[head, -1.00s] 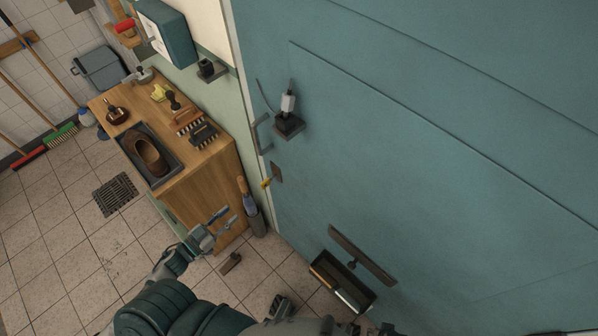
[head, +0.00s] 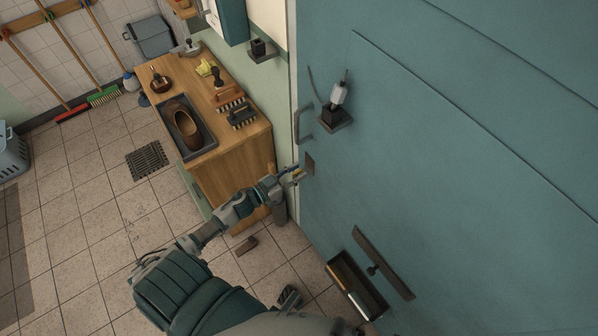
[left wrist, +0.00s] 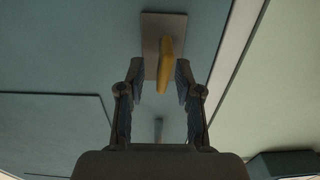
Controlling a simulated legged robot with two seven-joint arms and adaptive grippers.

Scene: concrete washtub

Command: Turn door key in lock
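The yellow door key (head: 298,177) sits in the dark lock plate (head: 310,164) on the blue-green door (head: 450,180). My left gripper (head: 289,176) is right at the key, at the door's left edge. In the left wrist view the left gripper (left wrist: 160,74) is open. Its fingertips stand on either side of the yellow key (left wrist: 164,78), with a visible gap at each side. The lock plate (left wrist: 151,30) shows just beyond the fingertips. My right gripper is not in view.
A door handle (head: 297,124) and a bracket with a bottle (head: 338,95) are above the lock. A box (head: 342,290) hangs low on the door. Floor at left is open.

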